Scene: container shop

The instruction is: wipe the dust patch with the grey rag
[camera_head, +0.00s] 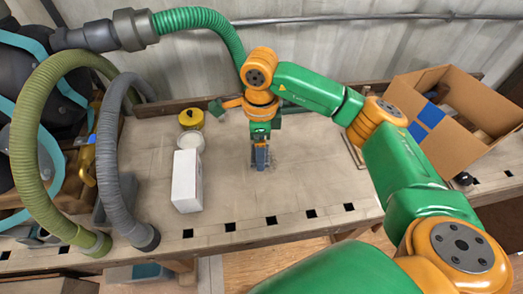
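My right gripper (261,164) comes in on the green and orange arm from the right and points down at the middle of the workbench (310,185). A small grey-blue shape shows at its tip; I cannot tell whether this is the fingers, the grey rag or both. A faint grey, speckled dust patch (271,164) shows on the bench top right beside the gripper tip, partly hidden by it. No separate rag is visible elsewhere on the bench. My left gripper is not in view.
A white box (186,181), a white round container (191,142) and a yellow round object (191,119) stand left of the gripper. Green and grey hoses (111,160) crowd the left. An open cardboard box (455,122) stands at the right. The front-middle bench top is clear.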

